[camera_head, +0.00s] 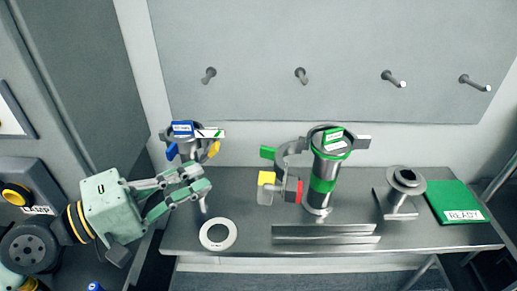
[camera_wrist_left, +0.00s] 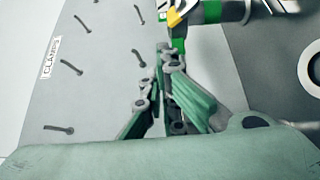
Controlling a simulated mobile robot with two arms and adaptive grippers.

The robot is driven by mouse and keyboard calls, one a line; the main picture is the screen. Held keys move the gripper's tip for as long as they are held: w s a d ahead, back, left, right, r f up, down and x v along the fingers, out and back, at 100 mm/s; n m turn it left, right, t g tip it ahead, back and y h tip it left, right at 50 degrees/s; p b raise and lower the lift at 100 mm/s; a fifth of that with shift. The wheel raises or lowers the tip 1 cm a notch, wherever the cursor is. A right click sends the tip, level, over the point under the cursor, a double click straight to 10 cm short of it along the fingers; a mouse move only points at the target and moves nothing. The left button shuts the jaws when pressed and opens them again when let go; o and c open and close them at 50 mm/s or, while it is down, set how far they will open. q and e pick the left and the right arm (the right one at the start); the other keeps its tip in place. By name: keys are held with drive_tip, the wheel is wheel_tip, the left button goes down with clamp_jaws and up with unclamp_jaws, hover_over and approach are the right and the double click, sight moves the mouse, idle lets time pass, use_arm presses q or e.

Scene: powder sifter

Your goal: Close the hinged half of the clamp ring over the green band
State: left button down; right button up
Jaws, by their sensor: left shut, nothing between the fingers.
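A grey sifter cylinder (camera_head: 325,168) with a green band (camera_head: 322,185) stands upright on the bench. A grey clamp ring (camera_head: 284,158) stands open at the cylinder's left side, its curved half swung out to the left. A green tab (camera_head: 268,153) is near that half's end. My right gripper is not in view.
A second sifter (camera_head: 188,140) with blue and yellow parts stands behind my left gripper. A white ring (camera_head: 218,235), grey bars (camera_head: 325,234), a flanged stand (camera_head: 403,190) and a green READY mat (camera_head: 456,203) are on the bench. Pegs (camera_head: 300,75) stick out of the back wall.

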sight(278, 166)
use_arm(q)
drive_tip(key=w+d+p, duration=0.4)
drive_tip(key=d+p, duration=0.5)
drive_tip(key=d, duration=0.3)
drive_tip(key=shift+w, duration=0.3)
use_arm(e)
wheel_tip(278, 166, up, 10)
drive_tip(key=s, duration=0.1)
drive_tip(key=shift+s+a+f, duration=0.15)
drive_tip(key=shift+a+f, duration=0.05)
use_arm(q)
drive_tip(key=shift+p, duration=0.3)
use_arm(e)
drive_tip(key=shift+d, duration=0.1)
